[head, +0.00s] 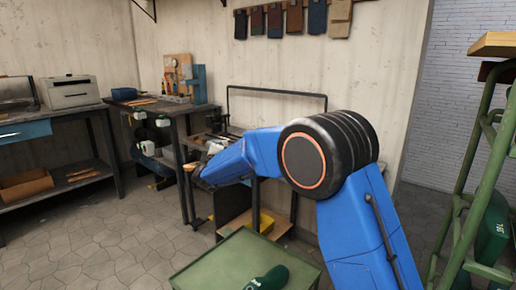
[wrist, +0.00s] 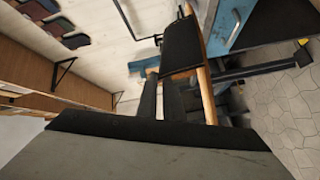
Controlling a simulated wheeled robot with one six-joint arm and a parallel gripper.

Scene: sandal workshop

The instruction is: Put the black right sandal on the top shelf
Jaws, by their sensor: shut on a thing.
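My gripper (wrist: 165,92) is shut on a sandal with a black upper (wrist: 182,46) and a tan sole (wrist: 206,92) in the wrist view. The dark fingers reach up to the sandal, which is held away from any surface that I can make out. In the head view my blue arm reaches left, and a small tan edge of the sandal (head: 190,167) shows at its end. Most of the sandal is hidden or too small there. I cannot tell left from right sandal. A green rack with a wooden top shelf (head: 494,44) stands at the right edge.
Open tiled floor (head: 110,235) lies at the left front.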

